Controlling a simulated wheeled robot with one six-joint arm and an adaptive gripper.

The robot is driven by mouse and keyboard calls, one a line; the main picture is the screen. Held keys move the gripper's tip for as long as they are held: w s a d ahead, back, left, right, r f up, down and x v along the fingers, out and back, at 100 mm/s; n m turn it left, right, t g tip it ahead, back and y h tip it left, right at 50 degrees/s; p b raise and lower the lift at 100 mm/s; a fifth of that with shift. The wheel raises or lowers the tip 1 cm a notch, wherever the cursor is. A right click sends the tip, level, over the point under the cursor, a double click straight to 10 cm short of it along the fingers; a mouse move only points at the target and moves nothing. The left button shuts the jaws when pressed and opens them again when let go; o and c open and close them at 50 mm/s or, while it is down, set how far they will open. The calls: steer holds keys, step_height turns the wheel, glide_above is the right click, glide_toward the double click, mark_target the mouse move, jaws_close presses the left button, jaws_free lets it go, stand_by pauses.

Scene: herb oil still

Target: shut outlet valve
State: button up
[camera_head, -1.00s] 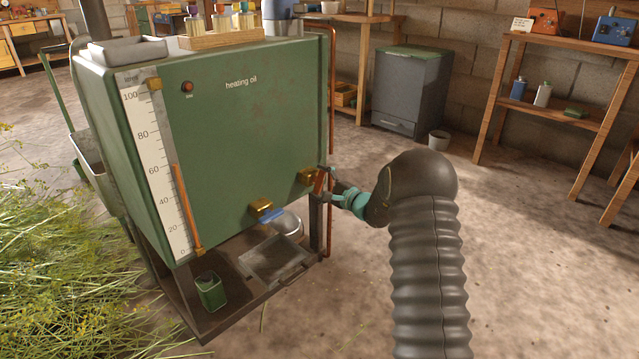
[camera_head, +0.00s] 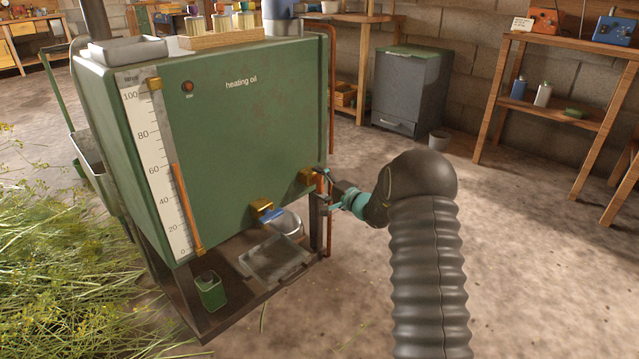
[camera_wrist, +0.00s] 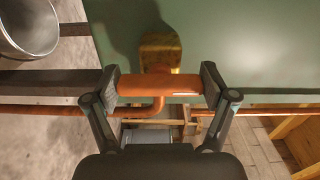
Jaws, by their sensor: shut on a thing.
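A brass valve (camera_head: 307,177) with an orange handle sits low at the right end of the green heating oil tank (camera_head: 245,130). In the wrist view, the orange handle (camera_wrist: 140,87) lies crosswise below the brass body (camera_wrist: 158,52). My gripper (camera_wrist: 160,86) is shut on this handle, one finger pad at each end. In the head view, my gripper (camera_head: 326,191) reaches the valve from the right and hides part of the handle. A second brass valve (camera_head: 262,207) with a blue handle (camera_head: 271,215) is to the left. I see no label telling which is the outlet.
A metal pot (camera_head: 287,223) and a shallow tray (camera_head: 275,258) are under the tank. A green can (camera_head: 210,292) stands at the left. A copper pipe (camera_head: 332,90) runs down the tank's right side.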

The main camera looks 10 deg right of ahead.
steer(key=o, duration=1)
steer(key=v, duration=1.2)
